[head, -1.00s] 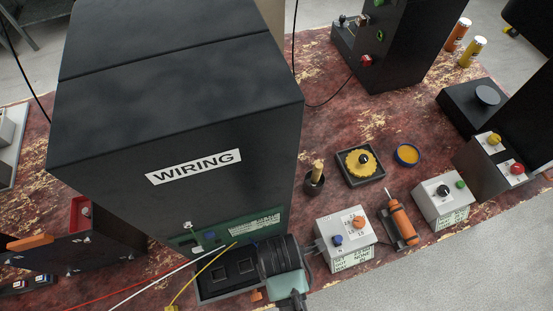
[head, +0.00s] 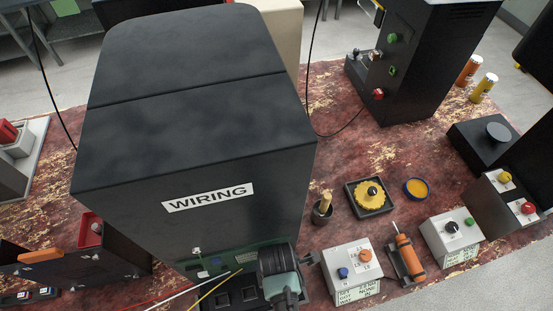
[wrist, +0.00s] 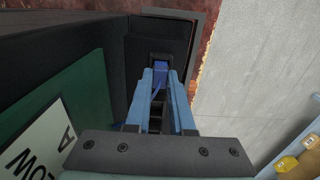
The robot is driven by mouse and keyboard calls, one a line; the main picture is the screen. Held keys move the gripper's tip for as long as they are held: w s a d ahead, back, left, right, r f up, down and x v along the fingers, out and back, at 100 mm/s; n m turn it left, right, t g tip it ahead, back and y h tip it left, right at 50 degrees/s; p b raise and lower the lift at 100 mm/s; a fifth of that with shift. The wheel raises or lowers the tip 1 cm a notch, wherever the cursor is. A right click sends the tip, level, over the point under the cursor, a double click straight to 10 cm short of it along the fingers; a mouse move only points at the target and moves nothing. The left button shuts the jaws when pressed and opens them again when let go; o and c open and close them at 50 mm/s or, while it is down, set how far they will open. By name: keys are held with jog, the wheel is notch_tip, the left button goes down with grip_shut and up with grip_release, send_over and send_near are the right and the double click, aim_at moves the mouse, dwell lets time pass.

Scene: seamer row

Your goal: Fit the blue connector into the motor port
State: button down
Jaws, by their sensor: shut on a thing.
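In the wrist view, my gripper (wrist: 160,77) has its pale blue fingers closed on the blue connector (wrist: 161,70). Most of the connector shows between the fingertips, with a thin blue lead running back from it. Its front end is at a dark recess, and I cannot tell whether it touches or enters anything. In the head view, my wrist is at the lower edge and hides the fingers and connector. A green panel (head: 237,260) sits under the WIRING sign (head: 208,197), with a small blue spot on it. I cannot tell which opening is the motor port.
Red, white and yellow wires (head: 210,288) cross in front of the panel. A grey control box (head: 352,273) with blue and orange knobs stands right of my wrist, then an orange-handled tool (head: 405,252). A tall black cabinet (head: 200,110) rises behind.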

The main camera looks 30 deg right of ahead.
jog(key=shift+f, duration=0.15)
jog(key=c, duration=0.8)
grip_release()
notch_tip(320, 180, up, 12)
jog(key=shift+r, duration=0.15)
